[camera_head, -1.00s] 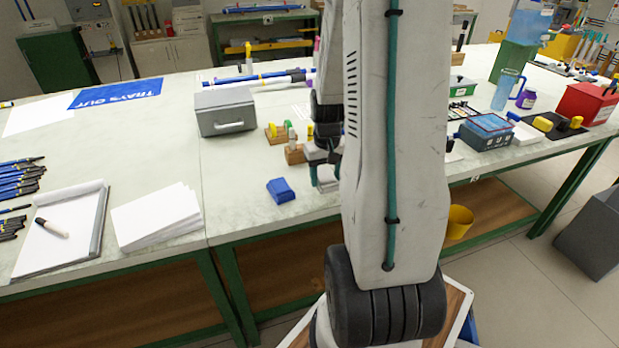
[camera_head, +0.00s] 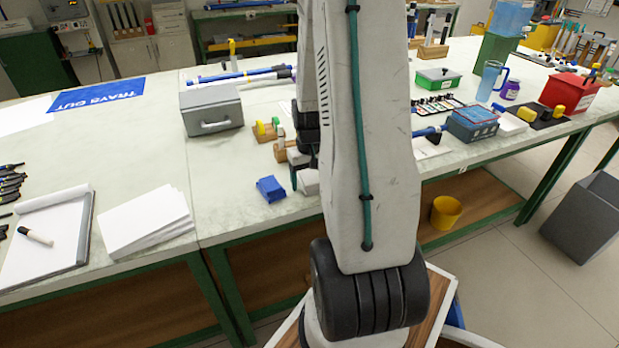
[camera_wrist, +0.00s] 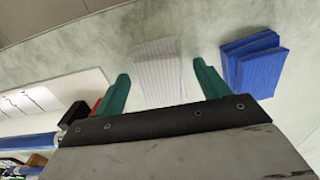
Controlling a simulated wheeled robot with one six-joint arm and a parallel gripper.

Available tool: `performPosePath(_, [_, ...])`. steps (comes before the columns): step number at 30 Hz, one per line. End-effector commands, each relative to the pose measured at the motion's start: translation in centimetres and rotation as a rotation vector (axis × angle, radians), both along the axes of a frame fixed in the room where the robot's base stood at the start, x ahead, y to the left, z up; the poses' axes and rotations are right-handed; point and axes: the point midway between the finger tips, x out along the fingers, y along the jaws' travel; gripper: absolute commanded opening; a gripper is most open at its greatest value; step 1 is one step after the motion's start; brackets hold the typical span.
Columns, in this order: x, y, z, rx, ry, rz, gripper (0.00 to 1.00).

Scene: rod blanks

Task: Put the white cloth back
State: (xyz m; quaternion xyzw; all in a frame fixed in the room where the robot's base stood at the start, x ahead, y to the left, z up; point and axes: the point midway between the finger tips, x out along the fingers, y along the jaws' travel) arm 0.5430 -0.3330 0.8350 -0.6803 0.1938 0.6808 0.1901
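The white cloth (camera_wrist: 158,72) lies folded on the pale worktop, with fine ribs on its face. In the wrist view it sits between the two green fingers of my gripper (camera_wrist: 161,69), which are apart; a gap shows on each side of it. In the head view a part of the white cloth (camera_head: 309,183) shows beside my arm, which hides the rest. One green finger of my gripper (camera_head: 294,176) shows just left of it. A stack of blue cloths (camera_wrist: 252,62) lies to the right in the wrist view. It also shows in the head view (camera_head: 271,189).
A grey box with a handle (camera_head: 211,112) and wooden blocks with small parts (camera_head: 268,132) stand behind the cloths. Blank sheets (camera_head: 145,221) lie left. A blue-lidded box (camera_head: 471,125) and a red box (camera_head: 570,96) stand right. The worktop between sheets and blue cloths is clear.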

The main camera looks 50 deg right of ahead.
Motion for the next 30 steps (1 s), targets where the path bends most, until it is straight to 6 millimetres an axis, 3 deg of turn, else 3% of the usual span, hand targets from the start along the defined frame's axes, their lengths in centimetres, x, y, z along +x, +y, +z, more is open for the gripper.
performPosePath(10, [0.1,-0.1,1.1,-0.002,-0.002,0.000,0.74])
performPosePath(24, [0.1,0.0,10.3,-0.003,-0.003,0.000,0.74])
performPosePath(30, [0.1,0.2,12.3,-0.001,-0.002,0.003,0.74])
